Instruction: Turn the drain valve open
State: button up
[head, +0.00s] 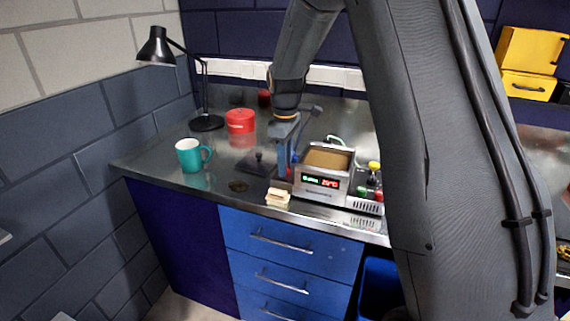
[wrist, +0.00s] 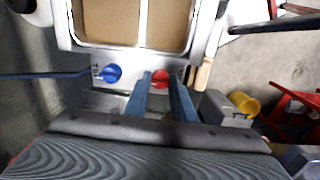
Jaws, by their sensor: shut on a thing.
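A grey ultrasonic cleaner (head: 318,197) with a lit display and a brown-looking open tank stands on the bench. Its tank rim (wrist: 135,47) fills the top of the wrist view. On the side facing my gripper are a blue knob (wrist: 112,73) and a red valve handle (wrist: 160,80). My gripper (wrist: 160,74) points at that side, its two blue-grey fingers closed on either side of the red handle; the blue knob is clear of them, to the left. In the head view my gripper (head: 283,172) is beside the cleaner's left side, and the handle is mostly hidden.
A dark lid (head: 260,162) lies left of my gripper. A beige block stack (head: 277,197) sits at the bench's front edge. A teal mug (head: 189,155), a red tin (head: 240,121) and a black lamp (head: 206,122) stand farther left. Small bottles (head: 374,170) stand right of the cleaner.

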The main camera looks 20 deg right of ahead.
jog(key=m, duration=0.3)
jog(key=shift+r+m, duration=0.1)
jog(key=shift+m, duration=0.3)
jog(key=m, duration=0.4)
jog(key=shift+m, duration=0.3)
jog(key=m, duration=0.4)
jog(key=shift+p, duration=0.35)
jog(key=shift+m, duration=2.2)
jog(key=shift+w, duration=0.1)
jog(key=o, duration=1.1)
jog(key=shift+c, duration=0.2)
